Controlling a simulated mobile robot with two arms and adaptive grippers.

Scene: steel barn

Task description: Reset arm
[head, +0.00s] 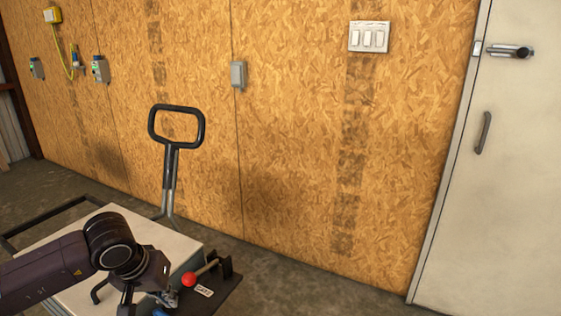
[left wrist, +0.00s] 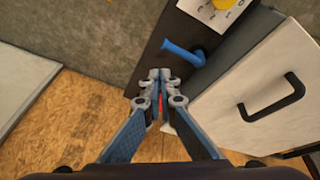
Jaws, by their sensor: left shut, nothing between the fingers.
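My left arm comes in from the lower left in the head view, over a white cabinet (head: 130,235). My left gripper shows in the left wrist view (left wrist: 159,76), shut and empty, with its fingertips together. In the head view the gripper is mostly cut off at the bottom edge. A red ball knob (head: 189,279) on a lever stands just right of it on a dark plate. A little red shows between the fingers in the wrist view, apparently behind them. A blue handle (left wrist: 184,53) is close beyond the fingertips. My right gripper is not in view.
A black loop handle (head: 176,125) rises behind the cabinet. The cabinet has a black pull handle (left wrist: 274,98). A wood-board wall with light switches (head: 369,37) stands behind, and a pale door (head: 500,170) is at the right. Floor right of the cabinet is clear.

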